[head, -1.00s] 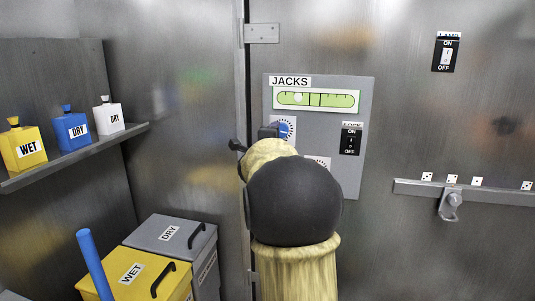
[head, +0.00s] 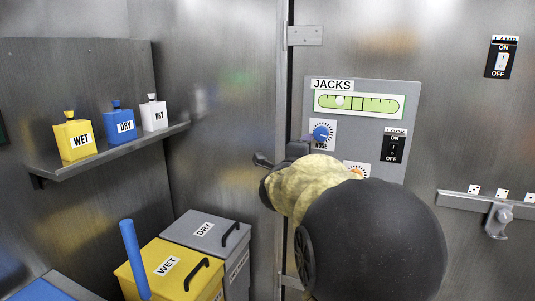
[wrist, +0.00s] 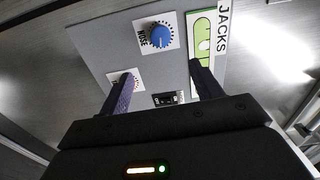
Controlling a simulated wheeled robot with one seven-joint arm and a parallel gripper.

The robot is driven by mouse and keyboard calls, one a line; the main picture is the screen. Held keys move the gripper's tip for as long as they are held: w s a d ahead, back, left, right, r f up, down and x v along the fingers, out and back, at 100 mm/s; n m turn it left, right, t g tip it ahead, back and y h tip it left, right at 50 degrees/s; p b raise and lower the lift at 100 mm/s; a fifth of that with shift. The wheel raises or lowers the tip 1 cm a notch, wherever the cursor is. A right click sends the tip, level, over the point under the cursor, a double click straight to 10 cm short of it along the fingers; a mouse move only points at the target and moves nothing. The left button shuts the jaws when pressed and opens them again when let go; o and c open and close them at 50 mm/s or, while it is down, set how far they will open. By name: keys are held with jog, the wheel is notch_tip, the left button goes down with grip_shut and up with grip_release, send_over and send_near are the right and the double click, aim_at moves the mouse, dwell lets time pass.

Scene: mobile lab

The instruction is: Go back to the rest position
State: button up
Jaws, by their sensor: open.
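My gripper (wrist: 158,88) is open and empty in the wrist view, its two dark fingers apart in front of the grey JACKS panel (wrist: 110,42). The panel also shows in the head view (head: 405,92), with a green level gauge (head: 358,104) whose bubble sits left of the middle marks. A blue NOSE knob (head: 322,132) is on the panel and also shows in the wrist view (wrist: 160,35). A second knob (head: 357,170) is partly hidden behind my arm. In the head view my arm covers the lower panel, and the fingertips cannot be made out clearly.
A shelf (head: 120,154) at left holds yellow, blue and white bottles. Below stand a yellow WET bin (head: 150,255), a grey DRY bin (head: 205,232) and a blue upright bar (head: 134,258). A LOCK switch (head: 394,147), a lamp switch (head: 501,58) and a latch rail (head: 465,201) are on the right.

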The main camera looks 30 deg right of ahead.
jog(key=shift+a, duration=0.1)
jog(key=a+f+n+y, duration=1)
jog(key=a+f+n, duration=0.4)
jog(key=a+f, duration=0.2)
jog(key=s+a+f+n+g+y, duration=0.2)
jog(key=s+a+f+n+g, duration=0.25)
jog(key=s+f+n, duration=0.35)
jog(key=s+a+f+n+g+y, duration=0.2)
jog(key=s+a+f+n+g, duration=0.3)
jog(key=s+f, duration=0.4)
notch_tip(320, 180, up, 24)
jog(key=s+p, duration=0.1)
jog(key=p, duration=2.1)
jog(key=shift+a+f+n+p, duration=0.2)
jog(key=shift+a+n+p, duration=0.1)
jog(key=shift+a+p, duration=0.1)
jog(key=shift+s+t, duration=0.1)
jog(key=shift+t, duration=0.15)
jog(key=shift+d, duration=0.1)
